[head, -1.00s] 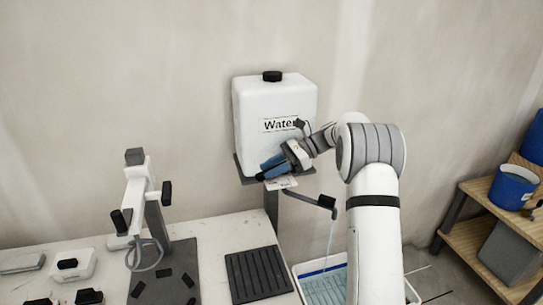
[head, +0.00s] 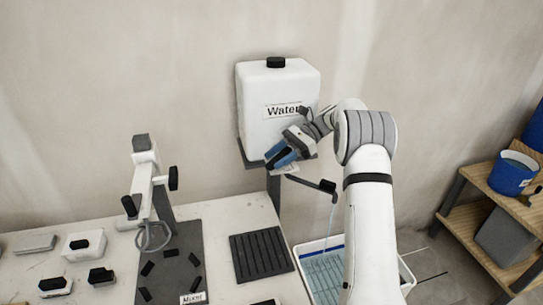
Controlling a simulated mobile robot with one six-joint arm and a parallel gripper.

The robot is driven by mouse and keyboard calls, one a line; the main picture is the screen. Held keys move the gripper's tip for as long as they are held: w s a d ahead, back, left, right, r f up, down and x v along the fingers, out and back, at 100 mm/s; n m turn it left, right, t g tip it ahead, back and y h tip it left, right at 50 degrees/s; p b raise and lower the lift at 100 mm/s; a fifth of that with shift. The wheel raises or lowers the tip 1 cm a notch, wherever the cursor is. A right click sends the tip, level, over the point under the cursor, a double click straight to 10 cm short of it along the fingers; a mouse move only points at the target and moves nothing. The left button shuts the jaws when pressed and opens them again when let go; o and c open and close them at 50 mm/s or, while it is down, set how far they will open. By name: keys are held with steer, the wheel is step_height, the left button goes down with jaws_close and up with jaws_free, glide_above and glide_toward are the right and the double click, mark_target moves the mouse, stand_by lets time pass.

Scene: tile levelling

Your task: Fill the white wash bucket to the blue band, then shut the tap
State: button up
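The white water tank (head: 279,92) labelled "Water" stands on a dark stand against the wall. My gripper (head: 281,156), with blue fingers, is at the tank's lower front edge, where it hides the tap handle. I cannot tell whether its fingers are closed on anything. A dark spout (head: 310,184) reaches right from below the tank, and a thin stream of water (head: 331,220) falls from its end. The white wash bucket (head: 297,262) stands under it, partly hidden by my arm. A blue band (head: 318,247) runs inside near its rim, and pale blue water (head: 325,277) shows below the band.
A worktop (head: 222,217) at left holds a black ribbed mat (head: 261,256), a mixer stand (head: 160,205) and several small black-and-white items. A wooden shelf (head: 462,224) with a blue bucket (head: 512,174) stands at right. Floor shows between the bucket and shelf.

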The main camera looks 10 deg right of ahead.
mark_target(278, 158)
steer(key=shift+o, duration=0.8)
steer(key=shift+s+f, duration=0.15)
steer(key=shift+f, duration=0.05)
steer(key=shift+o, duration=0.4)
steer(key=shift+w, duration=0.2)
steer(key=shift+r, duration=0.1)
step_height(278, 158, up, 10)
steer(key=b, duration=0.1)
